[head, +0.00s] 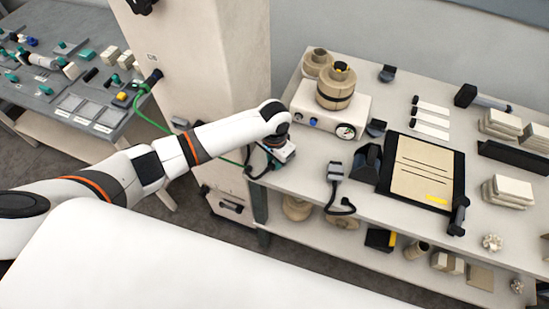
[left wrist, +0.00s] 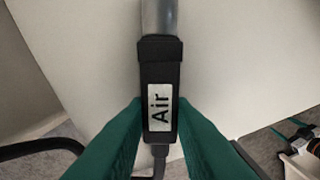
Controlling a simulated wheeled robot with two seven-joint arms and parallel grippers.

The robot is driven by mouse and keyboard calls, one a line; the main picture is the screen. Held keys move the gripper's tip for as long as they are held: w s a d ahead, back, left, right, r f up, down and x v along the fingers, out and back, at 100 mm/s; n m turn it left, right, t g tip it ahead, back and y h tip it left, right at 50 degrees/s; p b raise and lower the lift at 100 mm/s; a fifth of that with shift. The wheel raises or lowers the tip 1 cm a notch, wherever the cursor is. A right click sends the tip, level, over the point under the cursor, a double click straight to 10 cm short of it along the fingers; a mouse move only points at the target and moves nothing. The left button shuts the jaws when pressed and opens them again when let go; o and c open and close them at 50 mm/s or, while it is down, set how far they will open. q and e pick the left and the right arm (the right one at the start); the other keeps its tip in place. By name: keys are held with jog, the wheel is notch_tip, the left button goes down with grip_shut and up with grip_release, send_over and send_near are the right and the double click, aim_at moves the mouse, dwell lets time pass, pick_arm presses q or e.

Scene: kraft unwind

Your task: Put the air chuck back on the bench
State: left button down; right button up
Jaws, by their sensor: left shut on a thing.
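The air chuck (left wrist: 160,60) is a black handle with a metal tube and a white "Air" label, seen close up in the left wrist view. My left gripper (left wrist: 160,112) has its two green fingers shut on the handle, one on each side. In the head view my left gripper (head: 280,150) is at the left front corner of the bench (head: 285,183), in front of the white unit. The chuck is mostly hidden there by the gripper. I cannot tell whether it touches the bench top. My right gripper is not in view.
A white unit with a gauge (head: 344,131) carries brown rolls. A grey-headed tool with a black cable (head: 335,171) lies at the front edge. A black-framed board (head: 425,170) lies farther right. A green hose (head: 165,118) runs from the column behind my arm.

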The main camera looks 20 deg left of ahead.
aim_at(274, 161)
pick_arm(q)
jog(key=c, duration=1.4)
grip_release()
jog(key=shift+f, duration=0.1)
jog(key=shift+o, duration=0.7)
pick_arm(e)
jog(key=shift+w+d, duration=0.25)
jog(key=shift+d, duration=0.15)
pick_arm(q)
notch_tip(274, 161, up, 12)
jog(key=b, duration=0.1)
jog(key=shift+b, duration=0.35)
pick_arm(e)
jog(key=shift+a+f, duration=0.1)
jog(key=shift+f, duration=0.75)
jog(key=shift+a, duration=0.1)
